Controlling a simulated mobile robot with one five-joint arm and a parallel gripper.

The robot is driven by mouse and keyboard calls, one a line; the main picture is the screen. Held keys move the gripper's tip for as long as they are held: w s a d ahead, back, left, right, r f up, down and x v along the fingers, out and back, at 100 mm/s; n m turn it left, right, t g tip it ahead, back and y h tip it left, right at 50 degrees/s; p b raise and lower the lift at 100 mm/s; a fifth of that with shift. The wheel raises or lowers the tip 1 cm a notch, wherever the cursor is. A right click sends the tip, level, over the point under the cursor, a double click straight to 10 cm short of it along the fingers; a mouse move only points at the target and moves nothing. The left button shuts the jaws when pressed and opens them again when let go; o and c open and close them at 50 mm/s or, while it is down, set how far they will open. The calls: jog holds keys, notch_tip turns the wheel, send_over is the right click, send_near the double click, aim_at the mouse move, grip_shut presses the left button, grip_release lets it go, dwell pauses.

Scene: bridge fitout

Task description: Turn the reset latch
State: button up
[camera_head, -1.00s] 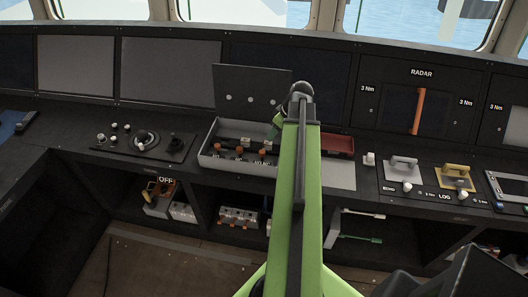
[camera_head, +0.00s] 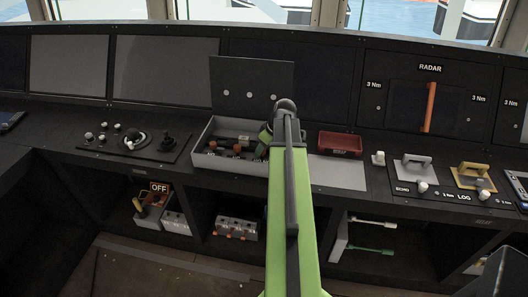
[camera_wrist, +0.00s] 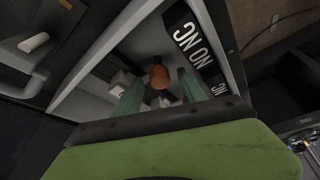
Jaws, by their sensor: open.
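An open grey box (camera_head: 200,139) with its dark lid (camera_head: 251,80) raised sits on the console. Inside are orange-topped knobs (camera_head: 237,148). My gripper (camera_head: 264,140) is at the right part of the box, mostly hidden by my arm. In the wrist view my gripper (camera_wrist: 160,92) is open, its two green fingers on either side of an orange knob (camera_wrist: 159,76). I cannot tell whether they touch it. White labels on a black strip (camera_wrist: 196,48) lie beside it. I cannot tell which part is the reset latch.
A red tray (camera_head: 340,143) lies right of the box. White and yellow handles (camera_head: 471,178) stand farther right, and joystick controls (camera_head: 134,141) at the left. Below are shelves with an OFF-labelled switch (camera_head: 159,188) and a switch block (camera_head: 236,228). The raised lid stands behind my gripper.

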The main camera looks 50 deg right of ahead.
jog(key=shift+c, duration=0.2)
grip_shut()
jog(key=shift+d+r, duration=0.1)
jog(key=shift+d, duration=0.15)
jog(key=shift+a, duration=0.2)
jog(key=shift+a+m+h, duration=0.15)
jog(key=shift+m+h, duration=0.25)
jog(key=shift+m, duration=0.6)
jog(key=m+h, duration=0.1)
jog(key=m, duration=0.2)
jog(key=m+h, duration=0.1)
jog(key=m, duration=0.2)
jog(key=shift+w+a+g, duration=0.1)
jog(key=shift+a+g, duration=0.1)
jog(key=shift+g, duration=0.1)
jog(key=m+g, duration=0.1)
jog(key=m, duration=0.1)
jog(key=m+h, duration=0.1)
jog(key=m, duration=0.2)
jog(key=shift+w+a+m+g, duration=0.2)
jog(key=shift+m+g, duration=0.1)
jog(key=shift+g, duration=0.1)
jog(key=m+g+h, duration=0.1)
jog(key=m, duration=0.3)
jog(key=shift+w, duration=0.1)
jog(key=shift+m+g, duration=0.3)
